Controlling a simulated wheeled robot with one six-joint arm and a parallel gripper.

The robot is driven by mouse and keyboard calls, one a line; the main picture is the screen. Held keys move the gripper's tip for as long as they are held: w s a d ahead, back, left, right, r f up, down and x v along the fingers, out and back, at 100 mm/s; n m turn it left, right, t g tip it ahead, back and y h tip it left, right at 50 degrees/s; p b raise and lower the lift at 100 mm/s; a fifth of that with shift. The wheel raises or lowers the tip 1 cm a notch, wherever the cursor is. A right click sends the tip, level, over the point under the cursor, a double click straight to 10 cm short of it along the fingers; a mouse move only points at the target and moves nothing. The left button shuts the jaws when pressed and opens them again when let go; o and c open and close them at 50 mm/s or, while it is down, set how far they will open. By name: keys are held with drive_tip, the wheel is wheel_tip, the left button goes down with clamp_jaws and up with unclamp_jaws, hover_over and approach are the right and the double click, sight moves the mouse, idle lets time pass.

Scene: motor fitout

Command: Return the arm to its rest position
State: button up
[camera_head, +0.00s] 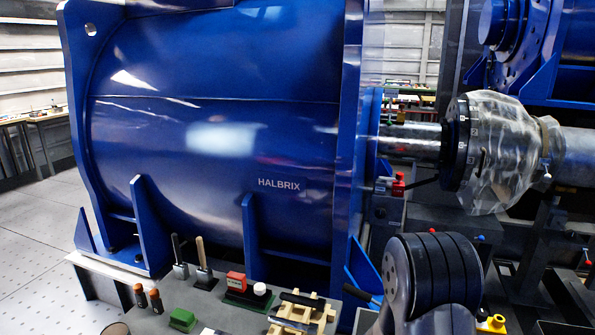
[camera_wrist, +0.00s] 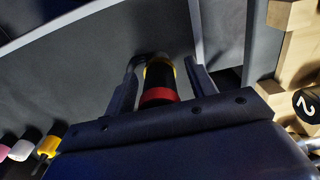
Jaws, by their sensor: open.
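My gripper (camera_wrist: 166,66) shows in the wrist view with its two dark fingers spread apart. A dark cylinder with a red band and a yellow band (camera_wrist: 160,94) appears between the fingers, with a gap on either side. I cannot tell how far beyond the fingertips it stands. In the head view, my arm (camera_head: 432,280) rises at the lower right, bent, in front of the bench. My gripper is not visible in that view.
A large blue motor (camera_head: 220,130) fills the left and middle. A shaft coupling wrapped in clear plastic (camera_head: 505,150) stands at the right. Hand tools, a red-and-green block (camera_head: 240,288) and wooden blocks (camera_head: 300,312) crowd the bench front. Pale wooden pieces (camera_wrist: 298,45) lie right of my gripper.

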drive_tip(key=shift+f+b, duration=0.4)
drive_tip(key=shift+f, duration=0.05)
wheel_tip(320, 180, up, 11)
drive_tip(key=shift+r+p, duration=0.1)
drive_tip(key=shift+p, duration=0.7)
wheel_tip(320, 180, down, 12)
drive_tip(key=shift+r+b, duration=0.2)
drive_tip(key=shift+b, duration=0.65)
wheel_tip(320, 180, up, 4)
drive_tip(key=p, duration=0.3)
drive_tip(key=shift+f, duration=0.1)
drive_tip(key=shift+p, duration=0.65)
wheel_tip(320, 180, up, 5)
drive_tip(key=p, duration=0.4)
drive_tip(key=shift+s+r, duration=0.1)
drive_tip(key=shift+r, duration=0.1)
